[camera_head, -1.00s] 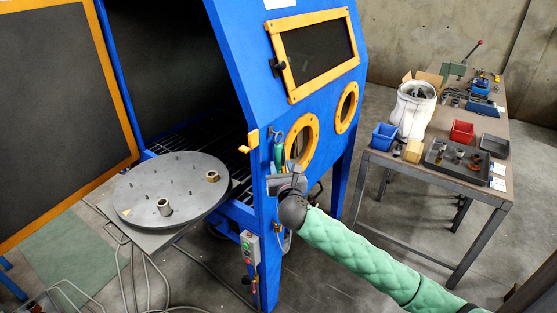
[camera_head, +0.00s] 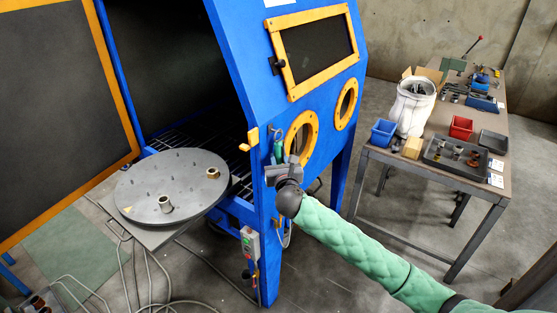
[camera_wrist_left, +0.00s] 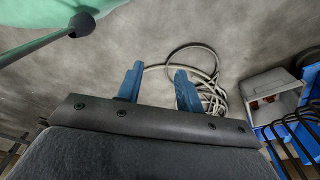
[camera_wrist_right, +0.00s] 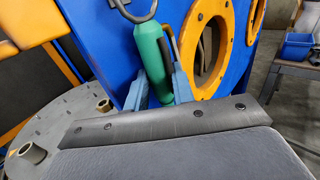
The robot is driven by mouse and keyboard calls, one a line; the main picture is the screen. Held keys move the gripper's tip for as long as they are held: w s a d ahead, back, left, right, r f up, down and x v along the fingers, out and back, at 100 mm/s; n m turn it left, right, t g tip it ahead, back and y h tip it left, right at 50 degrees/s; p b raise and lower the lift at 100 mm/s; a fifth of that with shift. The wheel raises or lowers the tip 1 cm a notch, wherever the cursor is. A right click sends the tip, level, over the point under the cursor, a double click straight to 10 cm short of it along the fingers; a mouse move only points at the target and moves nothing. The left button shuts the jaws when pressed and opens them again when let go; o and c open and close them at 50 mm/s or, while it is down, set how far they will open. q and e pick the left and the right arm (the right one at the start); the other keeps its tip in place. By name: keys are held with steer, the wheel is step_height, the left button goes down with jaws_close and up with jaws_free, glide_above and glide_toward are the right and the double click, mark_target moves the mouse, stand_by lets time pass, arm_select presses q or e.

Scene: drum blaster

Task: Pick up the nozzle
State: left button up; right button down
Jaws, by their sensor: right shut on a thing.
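A green-handled tool (camera_wrist_right: 152,60) hangs upright from a metal loop at the cabinet's front, beside an arm hole. In the head view its green part (camera_head: 278,150) shows just above my right gripper (camera_head: 284,168). In the right wrist view my right gripper (camera_wrist_right: 160,88) has its blue fingers on both sides of the green body and is shut on it. I cannot tell whether this tool is the nozzle. My left gripper (camera_wrist_left: 158,88) shows only in the left wrist view; its fingers are apart with nothing between them.
The blue cabinet (camera_head: 235,60) stands open on the left. A grey turntable (camera_head: 170,180) bears a metal sleeve (camera_head: 165,204) and a brass-coloured fitting (camera_head: 212,173). At right, a bench (camera_head: 480,192) holds bins and a tray (camera_head: 455,158) of fittings. A coiled hose (camera_wrist_left: 212,95) lies on the floor.

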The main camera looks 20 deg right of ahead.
steer(key=shift+r, duration=0.1)
